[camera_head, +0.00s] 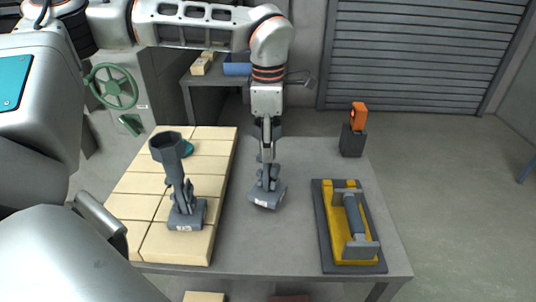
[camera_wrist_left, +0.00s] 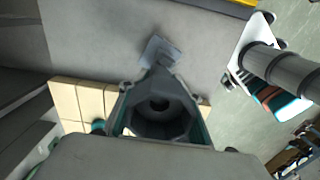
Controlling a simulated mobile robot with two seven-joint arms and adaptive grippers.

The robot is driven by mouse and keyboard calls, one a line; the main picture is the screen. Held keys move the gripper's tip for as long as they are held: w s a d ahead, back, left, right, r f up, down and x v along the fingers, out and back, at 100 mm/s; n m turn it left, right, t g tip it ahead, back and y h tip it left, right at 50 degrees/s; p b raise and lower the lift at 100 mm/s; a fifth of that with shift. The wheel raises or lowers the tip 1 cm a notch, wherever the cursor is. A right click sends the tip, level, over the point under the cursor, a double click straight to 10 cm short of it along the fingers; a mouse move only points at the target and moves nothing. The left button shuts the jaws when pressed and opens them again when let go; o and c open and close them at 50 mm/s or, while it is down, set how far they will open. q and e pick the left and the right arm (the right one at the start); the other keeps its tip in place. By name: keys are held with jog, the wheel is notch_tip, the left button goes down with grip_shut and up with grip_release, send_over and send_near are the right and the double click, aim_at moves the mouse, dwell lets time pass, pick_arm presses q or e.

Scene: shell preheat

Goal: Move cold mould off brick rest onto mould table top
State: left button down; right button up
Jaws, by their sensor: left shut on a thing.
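My left gripper (camera_head: 267,150) points down over the bare grey mould table top (camera_head: 305,165). It is shut on a grey mould (camera_head: 268,194), whose foot block shows below the fingers. The foot is over the table top, right of the bricks; I cannot tell whether it touches. The hexagonal cup is mostly hidden behind the gripper in the head view. In the left wrist view the held mould (camera_wrist_left: 160,88) shows its open cup. A second grey mould (camera_head: 172,152) stands upright on the pale brick rest (camera_head: 150,210). My right gripper is not in view.
A yellow fixture (camera_head: 335,225) on a dark plate stands at the table's right. An orange device (camera_head: 358,117) on a dark block is at the back right. Bare table lies between bricks and fixture.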

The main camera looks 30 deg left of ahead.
pick_arm(q)
jog(key=shift+f, duration=1.45)
jog(key=c, duration=1.4)
grip_release()
jog(key=shift+f, duration=0.1)
jog(key=shift+c, duration=0.2)
notch_tip(320, 180, up, 12)
jog(key=shift+r, duration=0.2)
